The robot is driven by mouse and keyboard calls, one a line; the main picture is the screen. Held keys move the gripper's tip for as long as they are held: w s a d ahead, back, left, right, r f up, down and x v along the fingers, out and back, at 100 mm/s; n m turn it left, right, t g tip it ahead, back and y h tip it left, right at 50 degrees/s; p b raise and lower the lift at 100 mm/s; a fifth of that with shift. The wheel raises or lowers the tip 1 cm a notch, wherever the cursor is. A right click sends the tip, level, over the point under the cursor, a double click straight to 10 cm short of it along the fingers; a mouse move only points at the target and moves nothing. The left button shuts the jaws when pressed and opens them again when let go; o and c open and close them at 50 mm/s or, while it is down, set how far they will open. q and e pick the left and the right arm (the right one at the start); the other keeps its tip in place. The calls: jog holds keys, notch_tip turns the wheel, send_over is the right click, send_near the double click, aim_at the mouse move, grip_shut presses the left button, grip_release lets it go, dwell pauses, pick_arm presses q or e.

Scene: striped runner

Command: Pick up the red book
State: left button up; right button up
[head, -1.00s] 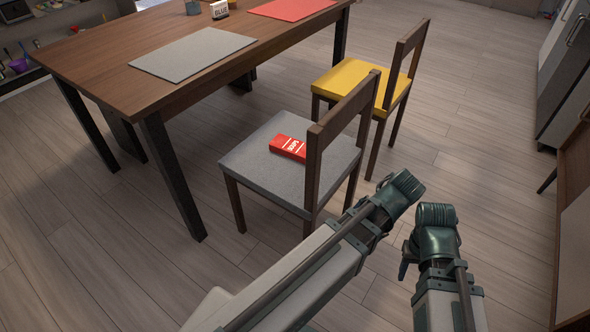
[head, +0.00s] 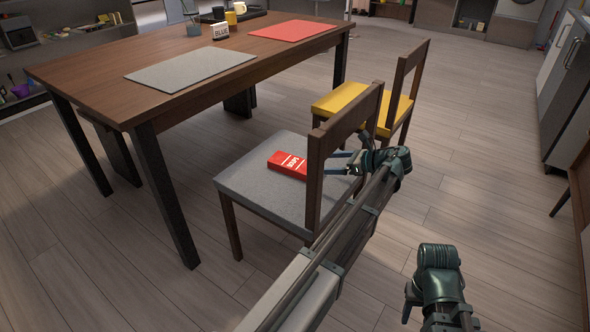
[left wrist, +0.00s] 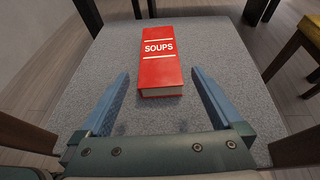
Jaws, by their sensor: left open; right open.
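The red book (head: 288,164), marked SOUPS, lies flat on the grey seat (head: 262,200) of the nearer chair. In the left wrist view the book (left wrist: 160,60) lies ahead, its near end showing between the finger tips. My left gripper (head: 338,163) is open and empty, reaching past the chair's back from the right, with its fingers pointing at the book. It also shows in the left wrist view (left wrist: 160,75), with a gap on each side of the book. My right gripper (head: 411,299) is open and low at the right, far from the book; its fingers barely show.
The chair's wooden back (head: 342,140) stands close to my left gripper. A yellow-seated chair (head: 345,103) is behind. Floor at the right is clear.

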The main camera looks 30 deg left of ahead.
aim_at(303, 165)
pick_arm(q)
jog(key=b+x, duration=0.1)
jog(key=x, duration=0.4)
jog(key=shift+f+b, duration=0.25)
jog(key=shift+b, duration=0.05)
jog(key=shift+x, duration=0.8)
jog(key=shift+r, duration=0.1)
jog(key=shift+a+f+b, duration=0.25)
jog(key=shift+a+b, duration=0.05)
jog(key=shift+b, duration=0.15)
jog(key=b+x, duration=0.2)
jog(key=x, duration=0.2)
jog(key=shift+s+a+f, duration=0.15)
jog(key=shift+f, duration=0.15)
jog(key=c, duration=1.4)
jog(key=shift+o, duration=0.2)
jog(key=shift+r, duration=0.1)
